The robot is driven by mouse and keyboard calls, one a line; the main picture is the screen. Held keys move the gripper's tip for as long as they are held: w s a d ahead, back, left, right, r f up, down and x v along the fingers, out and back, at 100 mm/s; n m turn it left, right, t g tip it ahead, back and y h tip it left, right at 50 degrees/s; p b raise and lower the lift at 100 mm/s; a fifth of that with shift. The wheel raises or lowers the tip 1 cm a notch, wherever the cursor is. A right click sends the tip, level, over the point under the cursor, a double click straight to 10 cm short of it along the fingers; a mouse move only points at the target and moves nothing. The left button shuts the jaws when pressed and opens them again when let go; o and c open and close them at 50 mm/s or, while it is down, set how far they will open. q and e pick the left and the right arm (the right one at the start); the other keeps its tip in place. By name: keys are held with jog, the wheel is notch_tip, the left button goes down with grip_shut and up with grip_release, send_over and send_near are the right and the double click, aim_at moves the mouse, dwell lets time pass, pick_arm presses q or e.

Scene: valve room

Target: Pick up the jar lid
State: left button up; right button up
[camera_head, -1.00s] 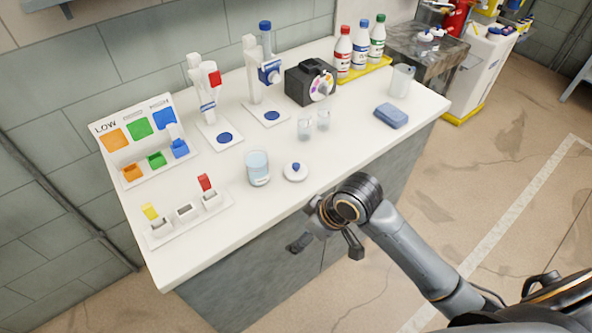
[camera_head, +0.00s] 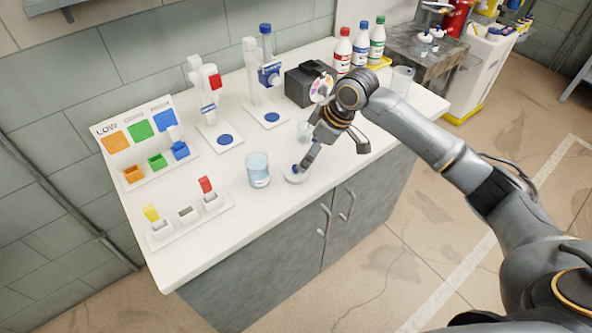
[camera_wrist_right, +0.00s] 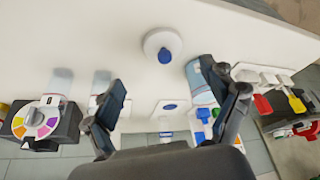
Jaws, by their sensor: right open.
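The jar lid is a round white disc (camera_head: 293,178) with a blue knob, flat on the white counter near its front edge. It also shows in the wrist view (camera_wrist_right: 150,42), beyond my fingertips. My right gripper (camera_head: 332,157) is above the counter with its fingers spread and nothing between them. In the head view one finger overlaps the lid's knob; I cannot tell if they touch. In the wrist view the gripper (camera_wrist_right: 168,82) has its fingers apart and the lid lies ahead, not between them. A jar of pale blue liquid (camera_head: 258,170) stands left of the lid. My left gripper is not in view.
Two beakers stand behind my right gripper, partly hidden. A black box (camera_head: 302,84) and several capped bottles (camera_head: 360,45) stand further back. The counter in front of the lid is clear.

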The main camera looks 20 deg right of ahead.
aim_at(295, 166)
jog(key=shift+x, duration=1)
jog(key=shift+w+a+f+p, duration=0.1)
jog(key=shift+a+f+p, duration=0.25)
jog(key=shift+a+p, duration=0.05)
jog(key=x, duration=0.2)
jog(key=p+x, duration=0.1)
jog(key=shift+w+a+f, duration=0.2)
jog(key=shift+a, duration=0.3)
jog(key=shift+w+f, duration=0.1)
jog(key=shift+f, duration=0.3)
jog(key=c, duration=1.1)
jog(key=shift+o, duration=0.2)
jog(key=shift+r, duration=0.15)
